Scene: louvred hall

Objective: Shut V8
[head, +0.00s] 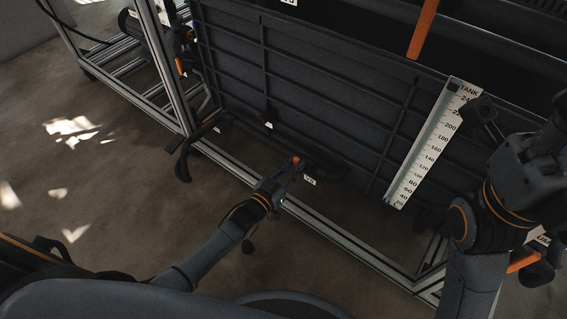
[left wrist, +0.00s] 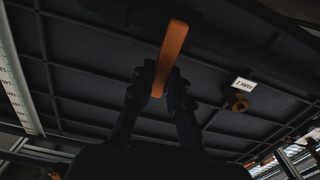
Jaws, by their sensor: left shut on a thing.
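The label V8 (head: 309,181) sits low on the front of the dark tank, just right of my left gripper (head: 288,172). An orange valve lever (head: 296,160) shows at the gripper's fingertips in the head view. In the left wrist view the lever (left wrist: 173,50) stands between the two fingers of my left gripper (left wrist: 164,82), which is shut on it. The valve body behind the lever is dark and mostly hidden. My right gripper (head: 482,112) is in front of the tank's right side, beside the gauge, away from V8. Its finger opening is unclear.
A white level gauge marked TANK (head: 425,145) slants along the tank front. Another orange bar (head: 425,28) is at the top. A metal frame rail (head: 340,238) runs below. Floor at left is clear.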

